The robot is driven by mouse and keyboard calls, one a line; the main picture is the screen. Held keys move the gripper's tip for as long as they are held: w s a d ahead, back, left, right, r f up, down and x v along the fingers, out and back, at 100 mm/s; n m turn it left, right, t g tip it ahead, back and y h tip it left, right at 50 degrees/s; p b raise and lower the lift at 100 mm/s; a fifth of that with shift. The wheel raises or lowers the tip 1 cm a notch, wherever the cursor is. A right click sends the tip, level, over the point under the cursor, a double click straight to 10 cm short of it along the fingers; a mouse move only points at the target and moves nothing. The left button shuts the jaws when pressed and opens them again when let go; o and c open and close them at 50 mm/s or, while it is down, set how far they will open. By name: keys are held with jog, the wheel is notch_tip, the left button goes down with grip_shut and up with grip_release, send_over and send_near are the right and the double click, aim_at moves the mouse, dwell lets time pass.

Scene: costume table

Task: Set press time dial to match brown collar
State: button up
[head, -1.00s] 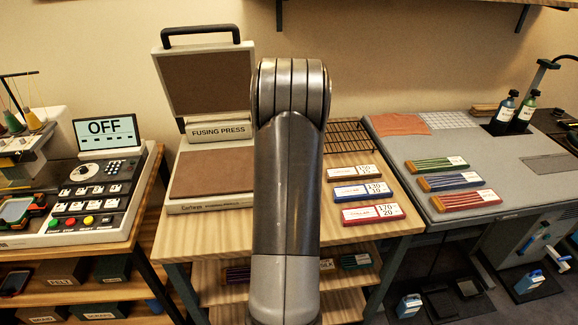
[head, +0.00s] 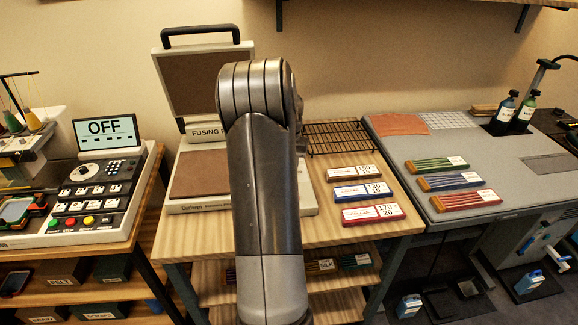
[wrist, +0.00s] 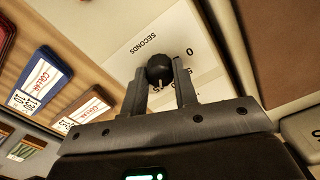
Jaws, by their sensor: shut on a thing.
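In the wrist view, a black round dial (wrist: 159,66) sits on a pale panel (wrist: 130,58) marked "SECONDS", with a 0 and other numerals partly hidden. A light pointer line shows on the dial's lower side, toward a numeral near my fingers. My gripper (wrist: 161,79) is shut on the dial, one finger on each side. The brown collar card (head: 352,172) lies on the wooden table; its figures look like 150 and 15. It also shows in the wrist view (wrist: 90,107). In the head view, my arm hides the gripper and dial.
The fusing press (head: 200,85) stands open behind my arm. A blue card (head: 361,191) and red card (head: 372,214) lie near the brown one. A black rack (head: 340,138) is behind. A control box (head: 90,195) reading OFF stands left.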

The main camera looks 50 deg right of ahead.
jog(key=shift+m, duration=0.6)
jog(key=o, duration=1)
jog(key=shift+r, duration=0.15)
notch_tip(320, 180, up, 10)
jog(key=shift+r, duration=0.25)
